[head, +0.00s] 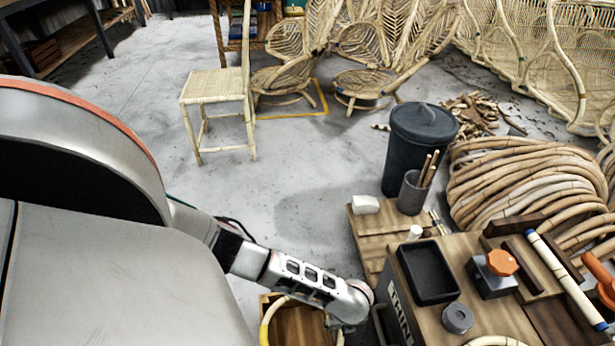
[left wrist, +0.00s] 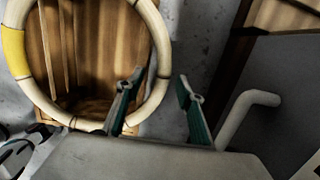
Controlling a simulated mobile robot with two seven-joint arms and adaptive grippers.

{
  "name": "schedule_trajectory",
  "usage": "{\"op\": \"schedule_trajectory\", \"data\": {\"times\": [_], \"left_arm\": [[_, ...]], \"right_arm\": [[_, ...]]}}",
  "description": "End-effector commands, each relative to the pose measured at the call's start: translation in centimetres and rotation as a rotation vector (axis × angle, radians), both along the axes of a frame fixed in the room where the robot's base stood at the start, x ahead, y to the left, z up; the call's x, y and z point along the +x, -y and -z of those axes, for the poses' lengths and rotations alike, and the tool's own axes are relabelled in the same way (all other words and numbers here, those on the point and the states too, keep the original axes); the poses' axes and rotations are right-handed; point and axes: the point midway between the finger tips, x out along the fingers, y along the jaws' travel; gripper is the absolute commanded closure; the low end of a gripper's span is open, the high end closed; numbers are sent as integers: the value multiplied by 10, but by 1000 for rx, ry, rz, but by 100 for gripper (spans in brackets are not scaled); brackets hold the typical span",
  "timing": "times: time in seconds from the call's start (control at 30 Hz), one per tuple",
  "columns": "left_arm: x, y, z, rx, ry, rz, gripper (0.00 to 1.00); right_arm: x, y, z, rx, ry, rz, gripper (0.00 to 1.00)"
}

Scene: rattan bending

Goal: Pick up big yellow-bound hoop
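The big yellow-bound hoop (left wrist: 91,118) is a pale cane ring with a yellow wrap at its left in the left wrist view. It is at a wooden crate (left wrist: 90,60), whose inside shows through the ring. In the head view part of the hoop (head: 265,326) shows at the bottom edge; my left arm hides more of it. My left gripper (left wrist: 160,90) is open, its green-padded fingers apart. In the left wrist view its left finger overlaps the hoop's lower right rim; I cannot tell whether they touch. My right gripper is not in view.
A workbench (head: 420,320) stands right of my left arm, carrying a black tray (head: 428,272), clamps and tools. A grey can with a curved handle (left wrist: 245,110) is close to the right of my left gripper. A dark bin (head: 405,160) and coiled cane (head: 500,185) stand beyond.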

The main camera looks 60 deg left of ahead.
Motion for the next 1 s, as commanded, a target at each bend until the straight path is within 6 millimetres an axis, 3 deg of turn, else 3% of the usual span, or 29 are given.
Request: {"op": "schedule_trajectory", "data": {"times": [0.3,0.43,0.47,0.83,1.0], "left_arm": [[4,0,2,-1,6,-1,62],[4,0,2,-2,6,-1,96],[4,0,2,-2,6,-1,100],[3,0,1,-2,6,-1,100],[7,0,-12,-1,12,0,100]], "right_arm": [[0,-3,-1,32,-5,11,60],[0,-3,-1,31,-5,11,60],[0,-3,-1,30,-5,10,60],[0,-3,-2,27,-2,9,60],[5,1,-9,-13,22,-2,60]]}}
